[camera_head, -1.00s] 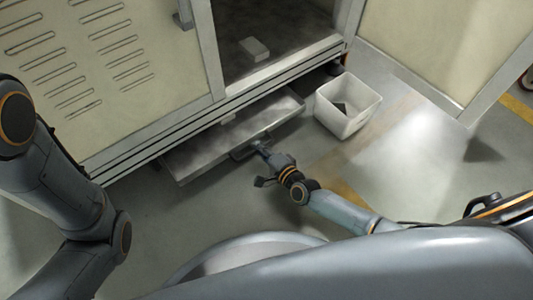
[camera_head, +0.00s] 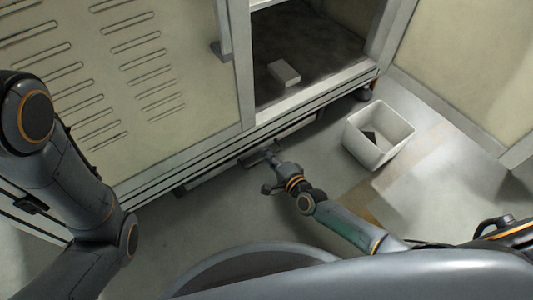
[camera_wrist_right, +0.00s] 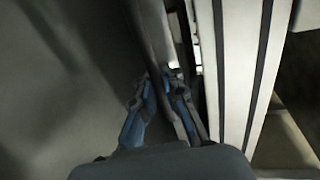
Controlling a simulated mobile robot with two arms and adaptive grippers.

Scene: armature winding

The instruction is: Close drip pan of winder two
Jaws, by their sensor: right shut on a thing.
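The drip pan (camera_head: 223,172) sits low under the winder cabinet (camera_head: 190,70) in the head view. Only a narrow front strip of it shows; the rest is hidden beneath the cabinet's lower rail. My right gripper (camera_head: 268,155) is at the pan's front, shut on its handle. In the right wrist view the two blue-grey fingers (camera_wrist_right: 160,95) close around a thin edge beside the pale cabinet rail (camera_wrist_right: 237,70). My left arm comes in from the left in the head view, but its gripper is out of the picture.
A white bin (camera_head: 378,136) with a dark piece inside stands on the floor right of the pan. The open cabinet compartment holds a small pale block (camera_head: 284,73). An open door panel (camera_head: 462,60) stands at the right.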

